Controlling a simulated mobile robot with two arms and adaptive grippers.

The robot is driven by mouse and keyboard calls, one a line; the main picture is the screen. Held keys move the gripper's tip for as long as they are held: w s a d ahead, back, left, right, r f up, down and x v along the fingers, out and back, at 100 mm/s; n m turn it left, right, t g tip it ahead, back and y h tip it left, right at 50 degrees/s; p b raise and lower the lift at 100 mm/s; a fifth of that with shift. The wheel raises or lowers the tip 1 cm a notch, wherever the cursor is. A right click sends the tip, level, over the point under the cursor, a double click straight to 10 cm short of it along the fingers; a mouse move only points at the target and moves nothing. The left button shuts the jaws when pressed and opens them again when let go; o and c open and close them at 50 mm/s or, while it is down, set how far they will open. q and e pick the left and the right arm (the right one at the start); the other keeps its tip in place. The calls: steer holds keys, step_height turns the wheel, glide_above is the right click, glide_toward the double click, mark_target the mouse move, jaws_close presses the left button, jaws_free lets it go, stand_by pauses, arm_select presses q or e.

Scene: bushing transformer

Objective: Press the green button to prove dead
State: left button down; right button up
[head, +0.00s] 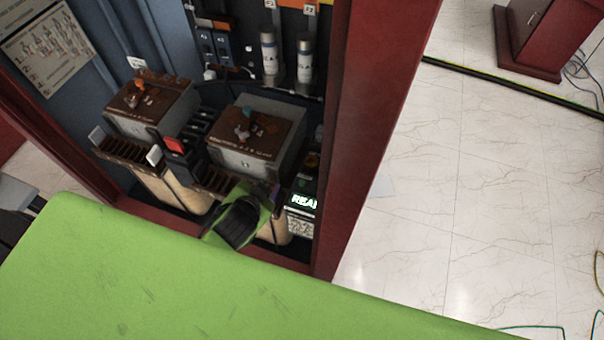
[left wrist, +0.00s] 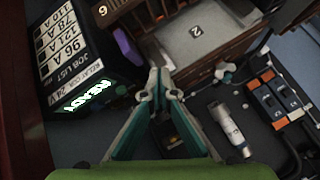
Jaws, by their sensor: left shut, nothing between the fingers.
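My left gripper (left wrist: 159,80) is shut and empty in the left wrist view, its teal fingertips together. They appear in front of a numbered block (left wrist: 195,35). In the head view my green and black wrist reaches into the red cabinet, and the fingertips are hidden. A black box with a lit READY sign (head: 303,201) stands low at the cabinet's right side. The box also shows at the upper left of the left wrist view (left wrist: 67,50), with a job list of amp values. I cannot make out a green button in either view. My right gripper is not in view.
Two brown-topped transformers (head: 256,140) (head: 150,103) stand inside the cabinet. Behind them are cylindrical fuses (head: 268,53) and blue switches (head: 214,46). The cabinet's red right post (head: 372,120) lies close beside the box. The marble floor (head: 470,220) on the right is mostly clear.

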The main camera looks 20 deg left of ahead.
arm_select(q)
steer(key=w+d+r+m+t+h, duration=0.2)
steer(key=w+d+r+m+t, duration=0.15)
steer(key=r, duration=0.25)
steer(key=w+d+r+m+t+h+p, duration=0.1)
steer(key=w+d+r+m+t+h, duration=0.15)
steer(key=w+r, duration=0.3)
steer(key=w+d+r+m+t+h, duration=0.1)
steer(key=w+d+r+m+t, duration=0.1)
steer(key=w+r+m, duration=0.35)
steer(key=s+d+r+m+g+h, duration=0.25)
steer(key=d+r+m+h, duration=0.25)
steer(key=d+m+h, duration=0.3)
steer(key=s+d+f+m+g+p, duration=0.1)
steer(key=s+f+m+g+p, duration=0.15)
steer(key=f+m+g, duration=0.5)
steer(key=s+a+f+m+g+y, duration=0.1)
steer(key=s+a+f+m+y, duration=0.1)
steer(key=a+f+m+y, duration=0.2)
steer(key=a+f+m, duration=0.1)
steer(key=a+f, duration=0.2)
steer(key=a, duration=0.2)
steer(key=shift+s+f+y+b, duration=0.15)
steer(key=shift+y+b, duration=0.1)
steer(key=shift+b, duration=0.15)
